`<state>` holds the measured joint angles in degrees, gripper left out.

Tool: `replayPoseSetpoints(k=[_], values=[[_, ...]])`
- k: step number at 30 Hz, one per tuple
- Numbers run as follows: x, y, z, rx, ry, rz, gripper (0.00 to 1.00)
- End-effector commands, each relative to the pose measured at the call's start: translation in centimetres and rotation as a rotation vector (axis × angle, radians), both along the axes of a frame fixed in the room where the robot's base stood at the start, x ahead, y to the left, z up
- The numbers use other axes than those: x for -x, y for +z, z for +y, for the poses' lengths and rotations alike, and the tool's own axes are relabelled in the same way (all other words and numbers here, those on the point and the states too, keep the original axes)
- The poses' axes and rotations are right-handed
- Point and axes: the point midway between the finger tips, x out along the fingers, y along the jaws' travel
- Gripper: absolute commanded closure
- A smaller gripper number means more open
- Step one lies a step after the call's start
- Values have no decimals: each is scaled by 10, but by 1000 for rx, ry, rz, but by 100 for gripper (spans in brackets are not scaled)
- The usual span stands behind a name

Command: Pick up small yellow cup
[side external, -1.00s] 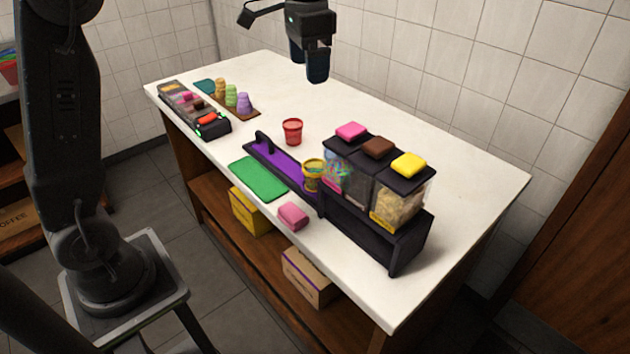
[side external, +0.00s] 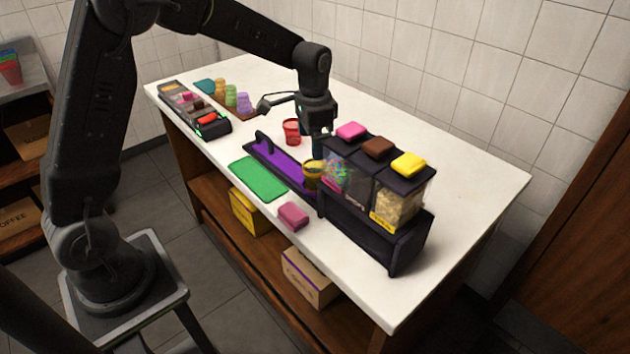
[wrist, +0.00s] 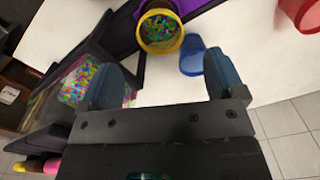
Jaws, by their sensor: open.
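The small yellow cup (side external: 311,184) stands on the purple strip (side external: 284,168), at the left end of the black dispenser. In the wrist view the yellow cup (wrist: 174,48) is seen from above, full of coloured sprinkles.
The black dispenser (side external: 358,220) with pink, brown and yellow lids stands close on the right. A red cup (side external: 292,131) stands behind the strip. A green mat (side external: 258,178) and pink block (side external: 293,215) lie in front. A blue shape (wrist: 192,60) beside the cup is unclear.

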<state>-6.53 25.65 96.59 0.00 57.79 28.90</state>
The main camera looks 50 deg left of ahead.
Motion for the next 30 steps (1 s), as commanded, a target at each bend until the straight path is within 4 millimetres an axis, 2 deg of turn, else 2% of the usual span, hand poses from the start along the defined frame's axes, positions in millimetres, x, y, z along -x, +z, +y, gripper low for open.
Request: replayPoseSetpoints(k=[3,6,13,21,25,30], values=[[1,-24,0,0,0,4,12],[0,-37,0,1,0,4,12],[0,-52,-1,1,0,1,12],[-2,-90,-2,1,0,4,12],[-2,-97,-2,0,0,1,12],[-2,-98,-2,0,0,0,12]])
